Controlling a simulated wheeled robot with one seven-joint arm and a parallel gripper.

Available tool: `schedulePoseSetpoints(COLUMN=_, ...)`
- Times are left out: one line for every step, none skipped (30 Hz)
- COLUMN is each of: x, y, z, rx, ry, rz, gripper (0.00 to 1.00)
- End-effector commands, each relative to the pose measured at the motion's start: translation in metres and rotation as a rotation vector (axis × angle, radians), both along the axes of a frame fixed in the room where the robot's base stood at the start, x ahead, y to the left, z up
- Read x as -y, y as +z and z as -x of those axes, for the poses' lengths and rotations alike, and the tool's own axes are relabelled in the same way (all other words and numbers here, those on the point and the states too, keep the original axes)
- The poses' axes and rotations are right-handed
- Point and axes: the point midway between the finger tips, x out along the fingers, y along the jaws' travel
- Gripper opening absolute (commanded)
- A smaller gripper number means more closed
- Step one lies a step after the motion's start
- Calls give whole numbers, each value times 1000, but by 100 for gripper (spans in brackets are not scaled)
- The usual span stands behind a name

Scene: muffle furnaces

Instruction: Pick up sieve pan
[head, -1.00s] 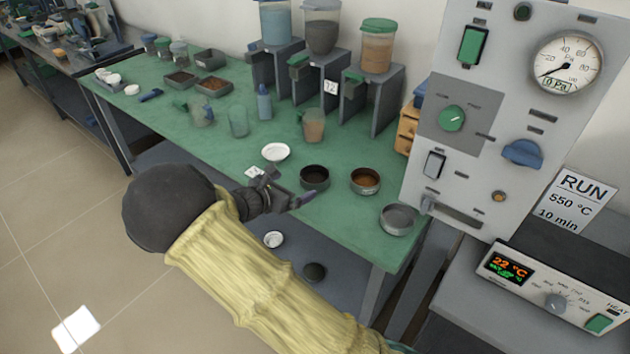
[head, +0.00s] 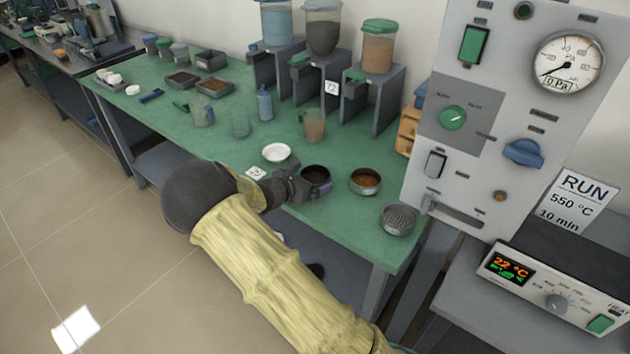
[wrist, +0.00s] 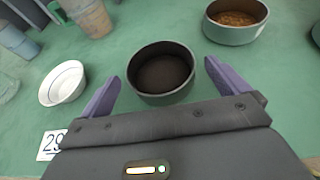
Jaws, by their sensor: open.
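A dark, round, empty-looking pan (head: 316,173) stands upright on the green bench; it looks like the sieve pan. In the wrist view the pan (wrist: 162,75) lies between the fingertips of my open gripper (wrist: 164,80), with a purple finger on either side. The fingers look apart from its wall; whether they are low enough to touch it, I cannot tell. In the head view my gripper (head: 312,188) covers the pan's near side. A grey mesh-bottomed sieve (head: 397,220) stands near the bench's right corner. A similar pan with brown grains (head: 365,181) stands between them.
A white dish (head: 276,152) and a number card (head: 256,173) lie left of the pan. A beaker with brown contents (head: 314,125) stands behind. Hoppers on grey stands (head: 370,90) line the back. The furnace control panel (head: 470,120) rises at the right.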

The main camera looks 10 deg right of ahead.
Motion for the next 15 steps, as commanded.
schedulePoseSetpoints(x=7, y=-4, z=-6, rx=-1, ry=-4, rz=2, gripper=100)
schedulePoseSetpoints(x=10, y=-6, z=-9, rx=0, ry=-5, rz=1, gripper=100)
schedulePoseSetpoints(x=15, y=-8, z=-12, rx=0, ry=-6, rz=2, gripper=100)
schedulePoseSetpoints(x=18, y=-10, z=-15, rx=0, ry=-7, rz=1, gripper=100)
schedulePoseSetpoints(x=21, y=-11, z=-17, rx=-1, ry=-7, rz=2, gripper=100)
schedulePoseSetpoints(x=23, y=-12, z=-19, rx=-1, ry=-6, rz=1, gripper=100)
schedulePoseSetpoints(x=24, y=-13, z=-19, rx=-2, ry=-6, rz=0, gripper=100)
schedulePoseSetpoints(x=24, y=-13, z=-20, rx=-2, ry=-6, rz=0, gripper=100)
schedulePoseSetpoints(x=25, y=-13, z=-20, rx=-1, ry=-5, rz=0, gripper=100)
schedulePoseSetpoints(x=25, y=-13, z=-20, rx=-1, ry=-5, rz=0, gripper=100)
schedulePoseSetpoints(x=25, y=-13, z=-20, rx=-1, ry=-5, rz=0, gripper=100)
schedulePoseSetpoints(x=24, y=-13, z=-20, rx=-1, ry=-5, rz=0, gripper=100)
schedulePoseSetpoints(x=24, y=-13, z=-20, rx=-1, ry=-5, rz=0, gripper=100)
schedulePoseSetpoints(x=24, y=-13, z=-20, rx=-1, ry=-5, rz=0, gripper=100)
schedulePoseSetpoints(x=24, y=-13, z=-20, rx=-1, ry=-5, rz=0, gripper=100)
